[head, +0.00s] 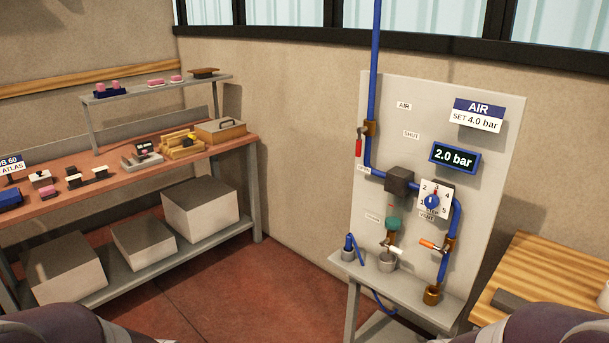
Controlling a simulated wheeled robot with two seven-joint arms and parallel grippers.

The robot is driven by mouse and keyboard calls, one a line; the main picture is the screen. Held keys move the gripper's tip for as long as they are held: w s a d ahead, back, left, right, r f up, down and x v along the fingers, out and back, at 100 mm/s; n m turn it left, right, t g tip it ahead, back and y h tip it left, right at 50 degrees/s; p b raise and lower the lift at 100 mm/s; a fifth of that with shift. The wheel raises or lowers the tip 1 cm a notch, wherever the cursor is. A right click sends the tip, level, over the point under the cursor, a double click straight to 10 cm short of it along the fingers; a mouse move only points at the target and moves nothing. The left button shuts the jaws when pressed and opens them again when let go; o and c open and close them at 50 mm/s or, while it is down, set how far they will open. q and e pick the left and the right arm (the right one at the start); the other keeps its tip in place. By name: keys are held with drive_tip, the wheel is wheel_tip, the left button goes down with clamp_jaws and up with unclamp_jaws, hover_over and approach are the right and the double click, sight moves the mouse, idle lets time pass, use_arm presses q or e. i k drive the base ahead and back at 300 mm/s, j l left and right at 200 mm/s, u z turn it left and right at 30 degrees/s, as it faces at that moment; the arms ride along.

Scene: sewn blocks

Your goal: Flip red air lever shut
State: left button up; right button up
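The red air lever (358,147) is on the left side of the grey panel (480,170). It hangs down from a brass valve (370,128) on the vertical blue pipe (376,60). A small SHUT label (411,134) is to the right of the valve, and another small label is below the lever, too small to read surely. The display (454,157) reads 2.0 bar. No gripper shows in this view. Dark rounded shapes at the bottom left and bottom right corners look like parts of my own arms.
A low grey bench (400,290) stands under the panel, with cups and an orange-handled valve (430,245) above it. A dial (432,200) sits mid-panel. A wooden table (540,262) is at right. A workbench (110,185) with blocks stands left. Floor between is clear.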

sight(359, 146)
drive_tip(key=i+j+z, duration=0.1)
drive_tip(key=i+z, duration=0.15)
drive_tip(key=i, duration=0.15)
drive_tip(key=i+j+z, duration=0.2)
drive_tip(key=i, duration=0.2)
drive_tip(key=i+j+z, duration=0.2)
drive_tip(key=j, duration=0.2)
drive_tip(key=i+j+z, duration=0.15)
drive_tip(key=j, duration=0.3)
drive_tip(key=i+j+z, duration=0.2)
drive_tip(key=j, duration=0.25)
drive_tip(key=i+j+z, duration=0.15)
drive_tip(key=j, duration=0.35)
drive_tip(key=i+j+z, duration=0.2)
drive_tip(key=j, duration=0.3)
drive_tip(key=j+z, duration=0.15)
drive_tip(key=j, duration=0.35)
